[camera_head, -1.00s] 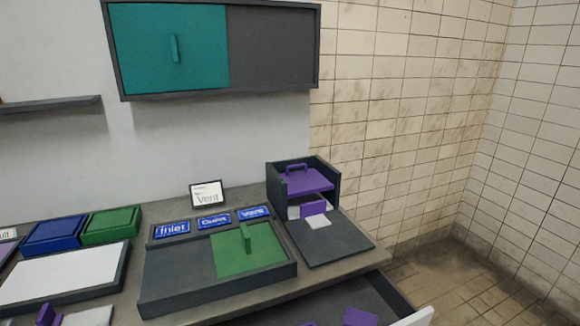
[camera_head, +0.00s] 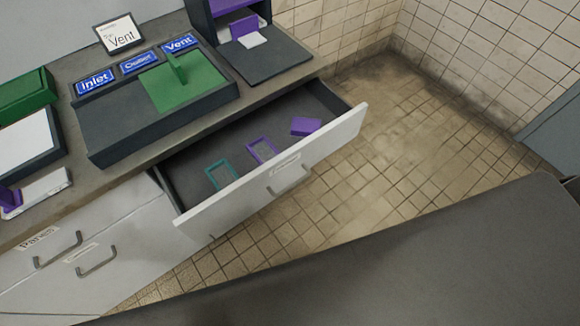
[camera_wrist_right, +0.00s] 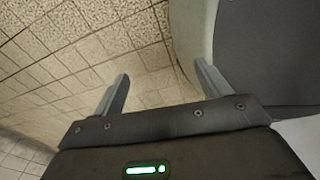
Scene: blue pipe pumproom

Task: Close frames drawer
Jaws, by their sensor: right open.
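The frames drawer (camera_head: 275,172) is pulled open from under the counter in the head view. Its white front carries a small label, too small to read surely, and a metal handle (camera_head: 289,180). Inside lie a teal frame (camera_head: 209,177), a purple frame (camera_head: 271,151) and a purple block (camera_head: 305,126). My right gripper (camera_wrist_right: 163,82) shows only in the right wrist view. Its two fingers are apart with nothing between them, over tiled floor, away from the drawer. My left gripper is not in view.
The counter (camera_head: 150,180) carries a dark tray (camera_head: 120,140) with a green sliding panel (camera_head: 190,88), blue signs and a dark stand (camera_head: 262,65). Closed drawers with handles (camera_head: 97,262) are at lower left. Tiled floor (camera_head: 345,190) in front of the open drawer is clear.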

